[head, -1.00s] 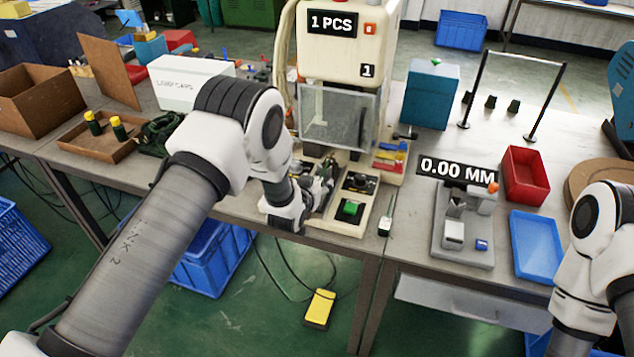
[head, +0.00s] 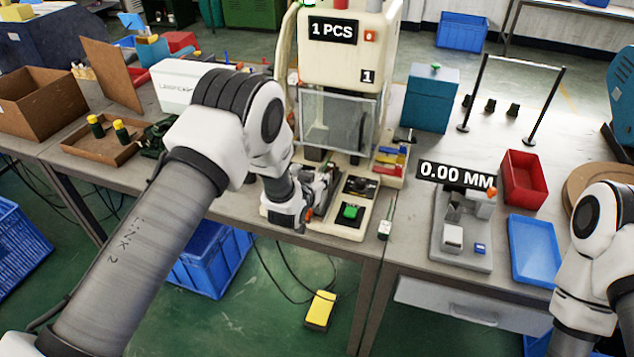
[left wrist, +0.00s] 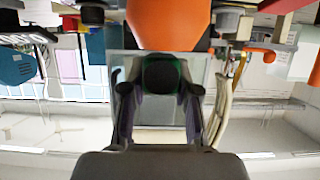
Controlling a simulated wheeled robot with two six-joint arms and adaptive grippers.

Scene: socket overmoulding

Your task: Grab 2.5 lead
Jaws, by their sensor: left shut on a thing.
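My left gripper (head: 326,182) is low over the front left of the press base, beside the green button. In the left wrist view its fingers (left wrist: 160,85) are closed around a dark block with a faint green edge (left wrist: 161,74). I cannot tell from the pictures whether this is the 2.5 lead, as no label shows. In the head view the fingers and forearm hide most of what is held. A thin strip with a pale end (head: 385,230) lies at the table edge right of the press base. My right arm shows at the right edge, its gripper out of view.
The cream press (head: 345,60) with a clear guard (head: 338,122) stands close behind my left gripper. A grey measuring fixture (head: 460,262), a blue tray (head: 535,250) and a red bin (head: 524,178) are to the right. A wooden tray (head: 85,145) is at left.

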